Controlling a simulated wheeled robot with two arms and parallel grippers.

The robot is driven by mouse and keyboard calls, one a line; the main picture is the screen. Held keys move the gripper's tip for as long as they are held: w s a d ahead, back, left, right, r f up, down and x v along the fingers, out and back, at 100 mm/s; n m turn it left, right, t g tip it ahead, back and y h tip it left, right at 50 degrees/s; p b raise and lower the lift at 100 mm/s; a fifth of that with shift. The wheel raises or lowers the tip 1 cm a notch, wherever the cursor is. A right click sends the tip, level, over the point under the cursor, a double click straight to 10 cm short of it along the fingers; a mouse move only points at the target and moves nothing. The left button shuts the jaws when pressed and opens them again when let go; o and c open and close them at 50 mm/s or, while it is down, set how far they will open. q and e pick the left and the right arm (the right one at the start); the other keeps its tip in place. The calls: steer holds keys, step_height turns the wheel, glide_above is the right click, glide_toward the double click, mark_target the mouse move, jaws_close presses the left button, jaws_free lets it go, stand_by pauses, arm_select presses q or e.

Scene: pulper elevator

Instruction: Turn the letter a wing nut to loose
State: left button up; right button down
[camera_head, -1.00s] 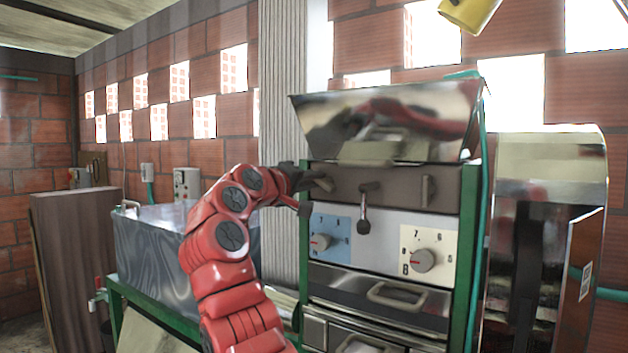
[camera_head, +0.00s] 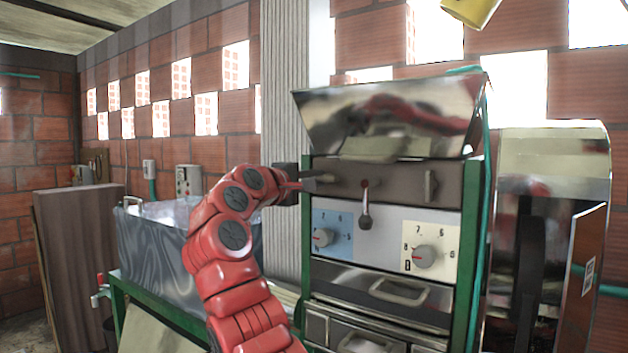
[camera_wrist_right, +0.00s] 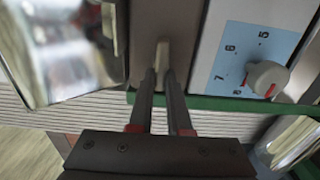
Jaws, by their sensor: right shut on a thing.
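The wing nut (camera_head: 321,179) is a small, light-coloured piece at the left end of the dark panel (camera_head: 400,180) on the machine. It also shows in the right wrist view (camera_wrist_right: 163,57), upright between the fingertips. No letter is legible beside it. My right gripper (camera_head: 301,186) reaches it from the left. In the right wrist view my gripper's two dark fingers (camera_wrist_right: 161,82) are close together, shut on the wing nut, one on each side. My left gripper is not in view.
A lever with a dark knob (camera_head: 365,215) hangs mid-panel, and another upright piece (camera_head: 430,186) is further right. Below are a blue dial (camera_head: 323,237) and a cream dial (camera_head: 425,256). A shiny hopper (camera_head: 390,115) sits above. A metal tank (camera_head: 155,245) stands left.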

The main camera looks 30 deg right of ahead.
steer(key=shift+d+f, duration=0.1)
steer(key=shift+f, duration=0.2)
steer(key=c, duration=0.9)
jaws_free()
steer(key=shift+r, duration=0.1)
steer(key=shift+o, duration=0.2)
steer(key=shift+r, duration=0.1)
steer(key=b+v, duration=0.2)
steer(key=v, duration=1.5)
steer(key=shift+a, duration=0.2)
